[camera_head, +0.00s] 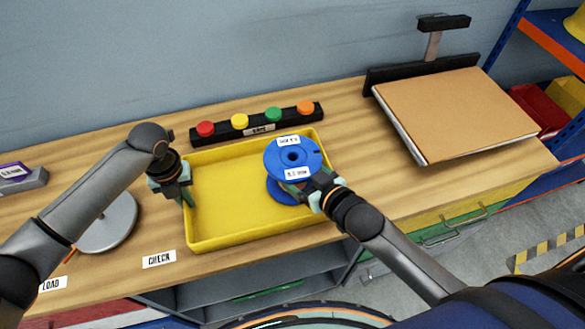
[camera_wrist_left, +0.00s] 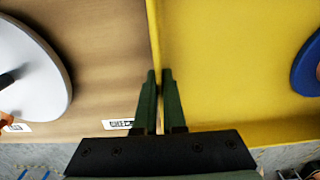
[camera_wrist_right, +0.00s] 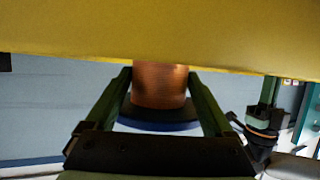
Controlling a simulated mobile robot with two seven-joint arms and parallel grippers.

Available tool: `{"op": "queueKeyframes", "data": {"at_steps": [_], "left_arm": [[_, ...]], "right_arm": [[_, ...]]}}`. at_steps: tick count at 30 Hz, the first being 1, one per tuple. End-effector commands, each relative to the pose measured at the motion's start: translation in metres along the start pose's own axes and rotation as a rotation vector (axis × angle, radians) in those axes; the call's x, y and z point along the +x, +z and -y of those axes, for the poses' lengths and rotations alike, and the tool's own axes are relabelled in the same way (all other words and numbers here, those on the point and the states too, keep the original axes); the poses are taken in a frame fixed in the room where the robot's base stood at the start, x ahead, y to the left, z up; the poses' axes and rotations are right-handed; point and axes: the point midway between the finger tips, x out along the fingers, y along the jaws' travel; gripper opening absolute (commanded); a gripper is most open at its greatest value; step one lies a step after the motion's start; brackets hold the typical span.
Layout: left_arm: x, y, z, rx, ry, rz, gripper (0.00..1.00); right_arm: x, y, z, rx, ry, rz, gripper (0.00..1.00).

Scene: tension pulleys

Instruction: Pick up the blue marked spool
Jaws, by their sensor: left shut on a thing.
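The blue spool (camera_head: 272,160) stands over the right part of the yellow tray (camera_head: 217,242), its labelled top flange up. In the right wrist view, its copper-coloured core (camera_wrist_right: 160,88) shows above a blue-edged flange. My right gripper (camera_head: 304,190) reaches in between the spool's flanges. Its fingers (camera_wrist_right: 158,75) stand on both sides of the core; whether both press on it is unclear. My left gripper (camera_head: 187,197) is shut on the tray's left wall, which runs between its fingers (camera_wrist_left: 158,85). Whether the spool touches the tray floor cannot be told.
A black bar with several coloured buttons (camera_head: 257,124) lies behind the tray. A grey disc (camera_head: 108,224) lies to its left, behind the CHECK label (camera_head: 159,259). A brown-topped platform (camera_head: 455,112) stands at the right. Bare wood shows between tray and platform.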

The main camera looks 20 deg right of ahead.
Motion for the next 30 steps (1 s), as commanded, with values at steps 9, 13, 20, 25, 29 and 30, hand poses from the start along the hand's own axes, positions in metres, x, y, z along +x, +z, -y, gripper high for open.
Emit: {"op": "queueKeyframes", "data": {"at_steps": [9,13,20,25,29,30], "left_arm": [[-0.0009,0.0007,0.0003,0.000,-0.001,0.002,0.00],[-0.0009,0.0007,0.0003,0.000,-0.001,0.002,0.00],[-0.0009,0.0007,0.0003,0.000,-0.001,0.002,0.00],[-0.0011,0.0007,0.0003,0.000,-0.001,0.002,0.00],[-0.0010,0.0006,0.0004,0.000,-0.001,0.002,0.00],[-0.0010,0.0006,0.0004,0.000,-0.001,0.002,0.00]], "right_arm": [[-0.0003,-0.0001,-0.0003,-0.001,0.000,0.000,0.33],[-0.0003,-0.0001,-0.0003,0.000,0.000,0.000,0.18],[-0.0003,-0.0001,-0.0004,-0.001,0.001,0.000,0.00],[-0.0004,-0.0035,-0.0003,-0.001,0.000,-0.008,0.00],[-0.0008,-0.0049,-0.0003,-0.001,0.000,-0.009,0.00],[-0.0015,-0.0070,-0.0004,-0.001,0.000,-0.010,0.00]]}}
